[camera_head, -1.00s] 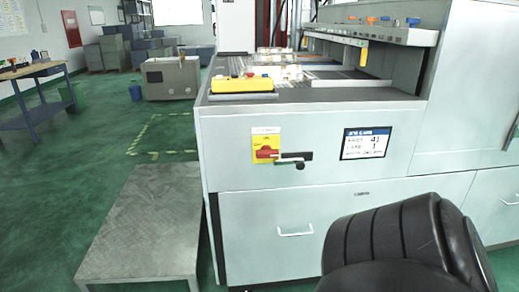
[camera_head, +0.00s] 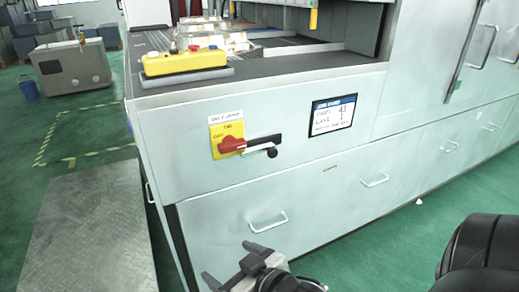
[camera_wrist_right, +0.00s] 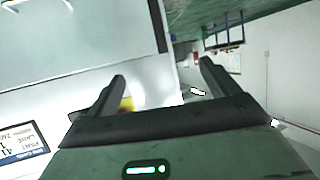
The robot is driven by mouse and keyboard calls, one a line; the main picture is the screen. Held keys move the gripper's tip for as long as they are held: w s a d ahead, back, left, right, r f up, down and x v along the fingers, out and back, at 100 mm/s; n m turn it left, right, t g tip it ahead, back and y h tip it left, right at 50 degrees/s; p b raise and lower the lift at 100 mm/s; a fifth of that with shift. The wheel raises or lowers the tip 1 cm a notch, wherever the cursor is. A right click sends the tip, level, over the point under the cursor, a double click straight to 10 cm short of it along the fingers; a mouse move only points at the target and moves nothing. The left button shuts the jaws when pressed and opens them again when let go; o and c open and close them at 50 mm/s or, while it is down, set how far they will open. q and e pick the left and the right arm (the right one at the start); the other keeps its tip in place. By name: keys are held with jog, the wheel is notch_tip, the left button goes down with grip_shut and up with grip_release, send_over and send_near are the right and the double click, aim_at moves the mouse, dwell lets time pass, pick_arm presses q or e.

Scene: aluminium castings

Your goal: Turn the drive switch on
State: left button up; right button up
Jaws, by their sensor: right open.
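The drive switch (camera_head: 232,146) is a red knob with a black handle on a yellow plate, on the pale front panel of the machine. The handle lies about level and points right. My right gripper (camera_head: 233,263) is open and empty at the bottom of the head view, lower than the switch and apart from it. In the right wrist view its two fingers (camera_wrist_right: 163,75) are spread, and a yellow patch (camera_wrist_right: 127,103), apparently the switch plate, shows partly behind one finger. My left gripper is out of view.
A display (camera_head: 332,115) sits right of the switch; it also shows in the wrist view (camera_wrist_right: 20,143). A drawer handle (camera_head: 268,223) sticks out below. A yellow control box (camera_head: 185,61) lies on the ledge above. A grey platform (camera_head: 95,230) stands at left.

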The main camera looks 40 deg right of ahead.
jog(key=w+d+r+m+t+h+b, duration=0.1)
jog(key=w+d+r+t+h+b, duration=0.15)
jog(key=d+r, duration=0.2)
jog(key=m+t+h+b, duration=0.2)
jog(key=m+h, duration=0.1)
send_near(234, 147)
jog(key=shift+g, duration=0.25)
jog(key=x, duration=0.8)
jog(key=shift+r+p, duration=0.3)
jog(key=shift+w+d, duration=0.15)
jog(key=shift+w, duration=0.6)
jog(key=shift+c, duration=0.4)
jog(key=c, duration=0.9)
